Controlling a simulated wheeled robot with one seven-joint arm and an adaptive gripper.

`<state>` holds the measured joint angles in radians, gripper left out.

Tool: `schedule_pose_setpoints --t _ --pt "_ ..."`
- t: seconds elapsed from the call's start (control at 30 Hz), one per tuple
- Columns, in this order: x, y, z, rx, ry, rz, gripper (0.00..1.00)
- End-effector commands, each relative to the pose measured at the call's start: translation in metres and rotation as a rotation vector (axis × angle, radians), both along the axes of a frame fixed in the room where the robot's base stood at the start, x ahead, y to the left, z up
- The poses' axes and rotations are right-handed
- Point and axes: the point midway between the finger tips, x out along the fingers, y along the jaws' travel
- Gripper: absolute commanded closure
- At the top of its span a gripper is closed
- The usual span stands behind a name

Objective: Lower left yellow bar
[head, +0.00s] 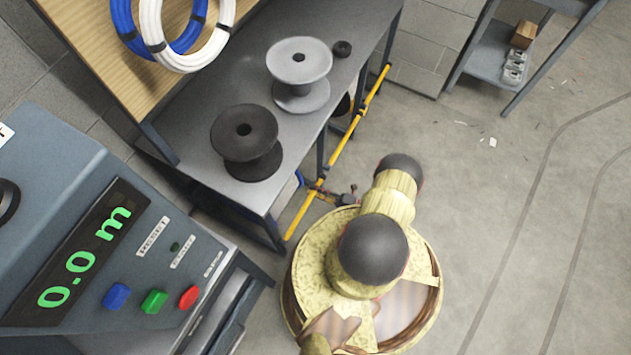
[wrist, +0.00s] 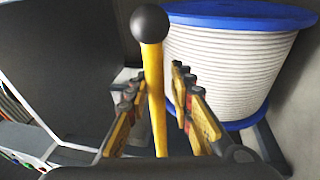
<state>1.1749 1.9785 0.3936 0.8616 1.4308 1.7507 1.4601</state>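In the wrist view, a yellow bar (wrist: 156,95) with a black ball knob on its top stands upright between the two fingers of my gripper (wrist: 158,90). The fingers are open, with a gap on each side of the bar; the knob is beyond the fingertips. The lower end of the bar is hidden behind the gripper body. In the head view, a long thin yellow bar (head: 345,150) runs slantwise along the front of the bench. I cannot tell whether it is the same bar. My gripper cannot be made out clearly in the head view.
A large spool (wrist: 230,65) with a blue rim stands right behind the bar. The metal bench (head: 215,85) holds a dark reel (head: 247,140) and a grey reel (head: 300,72). A control box (head: 110,230) reads 0.0 m. Floor at right (head: 520,200) is mostly clear.

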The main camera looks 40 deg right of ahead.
Motion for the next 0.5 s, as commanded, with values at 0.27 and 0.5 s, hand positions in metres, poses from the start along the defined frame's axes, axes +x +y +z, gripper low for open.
schedule_pose_setpoints --t 0.27,0.5 --pt "0.0 -0.0001 0.0 -0.001 -0.001 0.001 0.66" --pt "-0.0001 0.0 0.0009 0.0 -0.003 0.002 0.65"
